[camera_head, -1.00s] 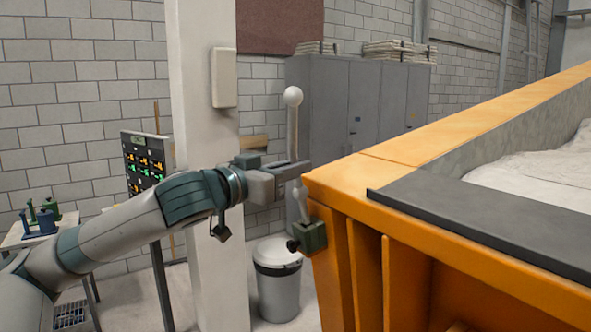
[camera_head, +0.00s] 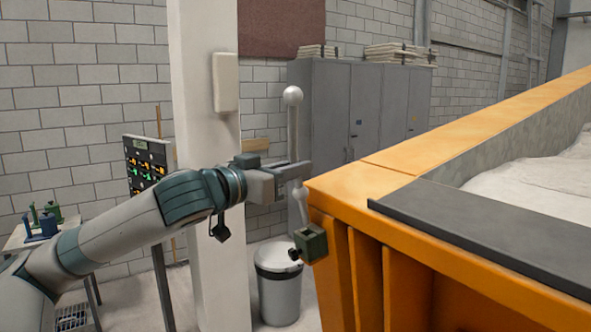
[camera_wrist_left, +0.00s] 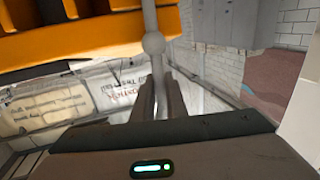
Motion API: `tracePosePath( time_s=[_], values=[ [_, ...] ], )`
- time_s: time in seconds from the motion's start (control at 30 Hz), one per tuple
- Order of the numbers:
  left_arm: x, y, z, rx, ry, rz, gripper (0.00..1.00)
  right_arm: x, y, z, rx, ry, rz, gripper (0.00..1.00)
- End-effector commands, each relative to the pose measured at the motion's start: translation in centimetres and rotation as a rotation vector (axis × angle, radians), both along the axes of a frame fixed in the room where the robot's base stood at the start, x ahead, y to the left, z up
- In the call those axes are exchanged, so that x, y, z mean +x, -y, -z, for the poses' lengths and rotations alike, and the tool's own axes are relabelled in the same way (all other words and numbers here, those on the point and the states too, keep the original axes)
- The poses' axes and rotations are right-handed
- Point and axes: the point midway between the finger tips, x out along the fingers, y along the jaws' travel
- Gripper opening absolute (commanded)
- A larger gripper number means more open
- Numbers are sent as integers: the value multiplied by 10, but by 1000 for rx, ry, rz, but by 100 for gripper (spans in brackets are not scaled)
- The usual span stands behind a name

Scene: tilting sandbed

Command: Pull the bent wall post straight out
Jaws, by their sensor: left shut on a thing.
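The wall post (camera_head: 293,125) is a thin pale rod with a white ball on top, standing almost upright beside the near left corner of the orange sandbed (camera_head: 345,200). Below my gripper it has a smaller joint and a kinked lower part (camera_head: 303,212), ending at a dark green block (camera_head: 311,243) with a black knob by the corner. I cannot tell whether the block touches the wall. My left gripper (camera_head: 296,171) is shut on the post below its middle. In the left wrist view, the post's ball (camera_wrist_left: 153,42) shows just beyond the fingers (camera_wrist_left: 160,96). My right gripper is out of view.
A grey bin (camera_head: 279,285) stands on the floor below the post. A white column (camera_head: 205,150) and a dark panel with lit displays (camera_head: 147,165) are behind my arm. Grey cabinets (camera_head: 355,110) stand at the back. A dark ledge (camera_head: 480,230) edges the sandbed.

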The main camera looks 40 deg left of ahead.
Motion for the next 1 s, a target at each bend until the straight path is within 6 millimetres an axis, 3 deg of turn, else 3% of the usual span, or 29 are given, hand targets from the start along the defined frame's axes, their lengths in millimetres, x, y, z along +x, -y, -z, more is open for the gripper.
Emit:
tracePosePath(
  time_s=[0.37,0.77,1.0],
  values=[
    [-2,-1,-14,0,2,0,0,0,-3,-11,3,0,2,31],
    [-3,-2,-13,1,2,-1,0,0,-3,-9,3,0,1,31],
    [-13,-7,-12,2,2,-2,0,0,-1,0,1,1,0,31]
  ],
)
